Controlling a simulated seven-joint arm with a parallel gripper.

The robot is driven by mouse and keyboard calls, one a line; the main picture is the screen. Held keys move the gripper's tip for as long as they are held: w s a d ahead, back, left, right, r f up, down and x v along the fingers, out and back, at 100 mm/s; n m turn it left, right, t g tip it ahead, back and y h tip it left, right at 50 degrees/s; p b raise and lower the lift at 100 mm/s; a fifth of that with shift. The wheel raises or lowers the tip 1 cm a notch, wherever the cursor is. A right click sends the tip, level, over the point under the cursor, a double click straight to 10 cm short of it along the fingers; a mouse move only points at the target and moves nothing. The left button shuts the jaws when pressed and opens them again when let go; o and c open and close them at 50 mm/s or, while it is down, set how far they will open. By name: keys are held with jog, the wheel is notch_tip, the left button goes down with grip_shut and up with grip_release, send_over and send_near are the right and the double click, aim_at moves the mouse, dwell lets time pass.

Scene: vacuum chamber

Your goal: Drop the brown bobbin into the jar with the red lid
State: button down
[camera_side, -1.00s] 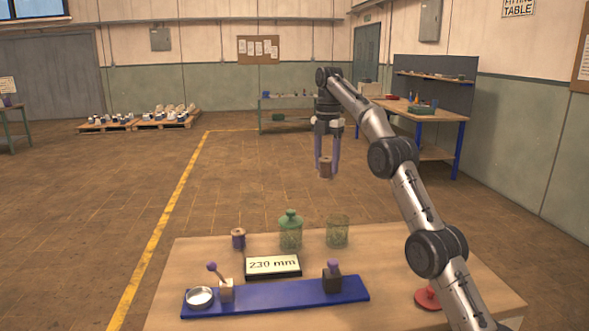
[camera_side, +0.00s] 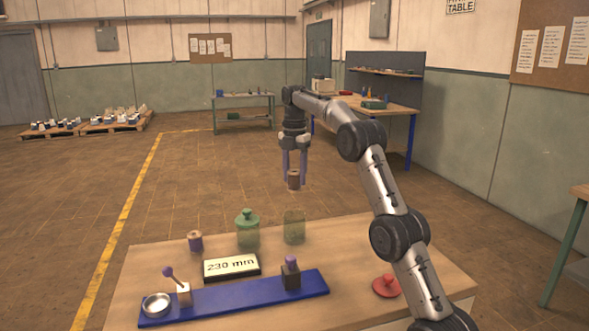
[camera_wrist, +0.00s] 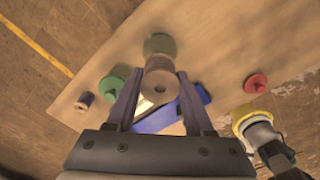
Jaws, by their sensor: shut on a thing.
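My gripper (camera_side: 294,176) is shut on the brown bobbin (camera_side: 293,180) and holds it upright in the air. In the wrist view the bobbin (camera_wrist: 160,84) sits between the fingertips. A greenish glass jar without a lid (camera_side: 294,228) stands on the table below it in the side view. In the wrist view this jar (camera_wrist: 160,44) shows just beyond the bobbin, partly covered by it. The red lid (camera_side: 386,286) lies apart on the table at the right; it also shows in the wrist view (camera_wrist: 256,83).
A jar with a green lid (camera_side: 247,230) stands left of the open jar, and a purple-wound bobbin (camera_side: 195,242) farther left. A "230 mm" display (camera_side: 231,266) and a blue rack (camera_side: 230,298) with a metal dish (camera_side: 156,305) lie nearer the side camera.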

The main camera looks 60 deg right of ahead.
notch_tip(320, 180, down, 9)
jog(key=shift+f, duration=0.2)
dwell(0.6)
jog(key=shift+c, duration=1)
grip_release()
jog(key=shift+r, duration=3.5)
